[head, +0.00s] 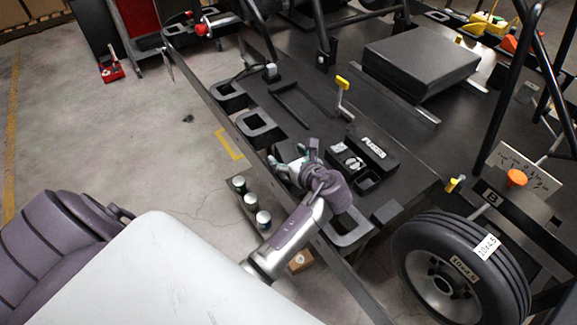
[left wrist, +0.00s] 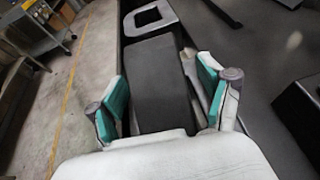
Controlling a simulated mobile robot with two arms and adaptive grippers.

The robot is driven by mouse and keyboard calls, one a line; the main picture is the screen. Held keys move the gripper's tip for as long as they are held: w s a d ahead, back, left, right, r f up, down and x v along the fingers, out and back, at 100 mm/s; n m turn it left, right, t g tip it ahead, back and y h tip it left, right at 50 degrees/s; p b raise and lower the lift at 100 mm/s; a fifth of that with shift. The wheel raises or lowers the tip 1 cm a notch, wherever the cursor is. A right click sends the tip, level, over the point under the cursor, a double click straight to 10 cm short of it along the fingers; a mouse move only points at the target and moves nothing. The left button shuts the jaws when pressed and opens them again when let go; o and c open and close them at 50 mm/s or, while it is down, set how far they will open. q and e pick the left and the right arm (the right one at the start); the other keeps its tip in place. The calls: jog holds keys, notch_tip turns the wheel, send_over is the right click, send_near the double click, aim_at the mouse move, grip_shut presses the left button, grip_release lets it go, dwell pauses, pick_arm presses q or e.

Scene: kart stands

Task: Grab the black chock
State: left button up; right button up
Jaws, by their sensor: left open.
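The black chock (left wrist: 160,85) is a dark block with a flat top, in the middle of the left wrist view. My left gripper (left wrist: 161,90) is open, with one teal-padded finger on each side of the chock. Whether the pads touch it I cannot tell. My right gripper is not in view.
Black square frames (head: 262,127) line the edge of the dark deck (head: 300,105). A black open case (head: 363,163) lies right of the gripper. Several cans (head: 250,202) stand below the edge. A tyre (head: 462,265) is at lower right. Concrete floor (head: 110,130) at left is mostly clear.

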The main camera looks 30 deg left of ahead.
pick_arm(q)
jog(key=shift+w+a+f, duration=0.15)
jog(key=shift+w+a, duration=0.1)
jog(key=shift+a, duration=0.2)
jog(key=shift+c, duration=0.3)
jog(key=c, duration=1.2)
jog(key=shift+c, duration=0.2)
